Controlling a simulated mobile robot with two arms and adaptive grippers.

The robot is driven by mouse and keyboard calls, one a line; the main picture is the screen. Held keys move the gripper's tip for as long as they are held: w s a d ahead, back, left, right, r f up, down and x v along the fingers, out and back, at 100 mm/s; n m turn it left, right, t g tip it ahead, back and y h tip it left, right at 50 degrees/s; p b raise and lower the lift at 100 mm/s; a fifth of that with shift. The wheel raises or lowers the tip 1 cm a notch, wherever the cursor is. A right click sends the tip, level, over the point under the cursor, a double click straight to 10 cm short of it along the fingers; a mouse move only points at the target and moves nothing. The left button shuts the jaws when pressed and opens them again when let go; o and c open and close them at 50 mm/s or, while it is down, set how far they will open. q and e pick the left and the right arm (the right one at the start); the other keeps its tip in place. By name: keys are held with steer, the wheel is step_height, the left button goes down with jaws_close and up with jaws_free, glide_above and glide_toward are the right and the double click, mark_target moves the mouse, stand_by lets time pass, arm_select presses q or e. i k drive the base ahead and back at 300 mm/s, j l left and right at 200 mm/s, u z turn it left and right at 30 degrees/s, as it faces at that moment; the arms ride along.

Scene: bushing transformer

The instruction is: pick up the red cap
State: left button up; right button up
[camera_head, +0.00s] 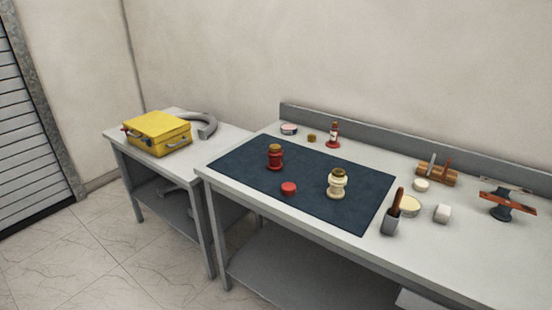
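The red cap (288,188) is a small, round, low red piece lying on the dark blue mat (240,168), near the mat's front edge. A red bushing (275,158) with a brownish top stands upright on the mat, behind and left of the cap. A cream bushing (337,184) with a brownish top stands upright on the mat to the right of the cap. The cap lies apart from both. Neither of my grippers shows in the head view.
The grey workbench (470,260) has a low back rail. A brush in a grey holder (391,220), a white block (442,213) and round tins stand right of the mat. A yellow case (157,133) sits on the lower side table at left. The mat around the cap is clear.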

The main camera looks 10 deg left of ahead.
mark_target(289, 189)
steer(key=i+j+z, duration=0.1)
steer(key=i+j, duration=0.15)
steer(key=i+j+z, duration=0.1)
steer(key=j, duration=0.25)
steer(key=i+j+z, duration=0.1)
steer(key=i+j, duration=0.25)
steer(key=i+j+z, duration=0.25)
steer(key=i+j, duration=0.15)
steer(key=j, duration=0.3)
steer(key=i+j+z, duration=0.1)
steer(key=j, duration=0.25)
steer(key=i+j+z, duration=0.1)
steer(key=j, duration=0.3)
steer(key=i+j+z, duration=0.1)
steer(key=i+j, duration=0.15)
steer(key=j, duration=0.15)
steer(key=k, duration=0.3)
steer(key=z, duration=0.05)
